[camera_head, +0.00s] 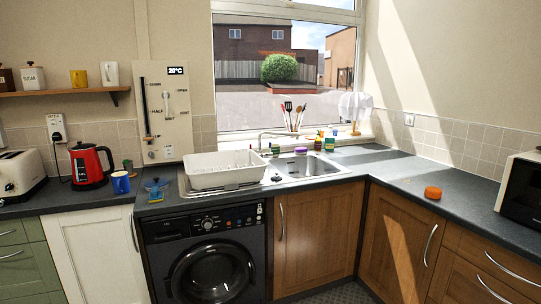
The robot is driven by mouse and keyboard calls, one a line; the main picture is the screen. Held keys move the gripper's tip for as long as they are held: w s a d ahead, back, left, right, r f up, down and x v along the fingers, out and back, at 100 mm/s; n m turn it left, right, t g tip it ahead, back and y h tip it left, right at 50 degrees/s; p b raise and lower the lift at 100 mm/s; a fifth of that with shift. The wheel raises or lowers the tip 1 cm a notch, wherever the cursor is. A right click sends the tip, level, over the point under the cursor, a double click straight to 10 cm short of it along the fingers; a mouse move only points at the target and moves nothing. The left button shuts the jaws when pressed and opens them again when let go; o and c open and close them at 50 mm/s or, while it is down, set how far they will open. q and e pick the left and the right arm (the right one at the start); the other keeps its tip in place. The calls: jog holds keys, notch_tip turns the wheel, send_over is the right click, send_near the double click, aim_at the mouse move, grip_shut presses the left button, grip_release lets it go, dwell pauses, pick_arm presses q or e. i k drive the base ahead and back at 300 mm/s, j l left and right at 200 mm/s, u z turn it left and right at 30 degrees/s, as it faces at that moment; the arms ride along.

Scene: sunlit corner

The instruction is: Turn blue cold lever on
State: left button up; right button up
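I cannot clearly pick out a blue cold lever. A grey tap (262,140) stands behind the sink (300,165), and its handles are too small to tell. A pale control panel (156,128) leans on the wall left of the window, with a dark upright slider (145,97), a pale handle (167,103), and a tiny blue spot (151,154) low on its face. Neither of my grippers is in view.
A white dish rack (224,170) stands between panel and sink. A red kettle (90,165), blue mug (120,182) and toaster (20,174) are on the left counter. An orange round object (433,192) and a microwave (522,190) are right. The corner counter (385,170) is mostly clear.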

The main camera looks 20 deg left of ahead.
aim_at(269, 154)
jog(key=i+u, duration=0.1)
jog(key=i, duration=0.4)
jog(key=i+l+u, duration=0.1)
jog(key=i, duration=0.45)
jog(key=l, duration=0.1)
